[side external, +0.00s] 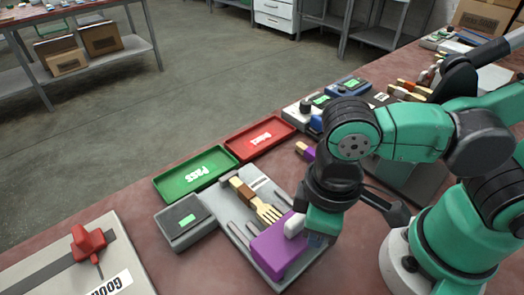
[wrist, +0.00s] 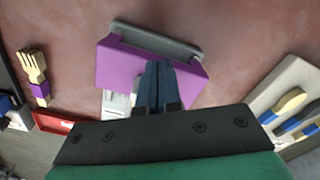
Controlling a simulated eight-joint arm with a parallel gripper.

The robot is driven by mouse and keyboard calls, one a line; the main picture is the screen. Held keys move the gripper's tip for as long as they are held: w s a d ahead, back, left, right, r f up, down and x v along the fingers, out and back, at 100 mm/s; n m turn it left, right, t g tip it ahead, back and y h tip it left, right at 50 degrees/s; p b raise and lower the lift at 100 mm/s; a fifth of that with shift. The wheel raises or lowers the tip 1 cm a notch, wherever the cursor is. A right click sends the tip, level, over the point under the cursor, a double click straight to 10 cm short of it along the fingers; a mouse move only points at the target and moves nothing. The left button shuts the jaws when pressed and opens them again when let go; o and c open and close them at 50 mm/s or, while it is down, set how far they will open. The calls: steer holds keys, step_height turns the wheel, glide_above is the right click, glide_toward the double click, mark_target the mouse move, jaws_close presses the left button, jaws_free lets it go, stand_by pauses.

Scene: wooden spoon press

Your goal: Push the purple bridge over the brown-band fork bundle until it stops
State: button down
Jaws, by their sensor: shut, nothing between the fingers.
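The purple bridge (side external: 273,253) stands at the near end of a grey slotted fixture (side external: 240,229). The brown-band fork bundle (side external: 242,190) lies on this fixture, its tines pointing toward the bridge. The band and most of the tines are uncovered; I cannot tell whether the tine tips reach under the bridge. My gripper is shut and empty, its fingers (wrist: 158,85) dark and together in front of the purple bridge (wrist: 121,66) in the wrist view. Contact between them is not clear. The bundle is not visible in the wrist view.
A green PASS tray (side external: 196,173) and a red tray (side external: 259,138) lie beyond the fixture. A grey scale-like box (side external: 184,221) stands at its left. A purple-band fork bundle (wrist: 39,88) lies at the left of the wrist view, blue-banded utensils (wrist: 290,120) at the right.

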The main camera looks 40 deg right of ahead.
mark_target(284, 219)
steer(key=shift+w, duration=2.85)
steer(key=shift+s, duration=0.15)
steer(key=shift+s, duration=0.5)
step_height(284, 219, up, 7)
stand_by(0.7)
steer(key=w+d+f+m+t, duration=0.1)
steer(key=w+d+m+t, duration=0.5)
steer(key=d, duration=0.7)
steer(key=shift+w+t, duration=0.6)
steer(key=shift+w, duration=0.3)
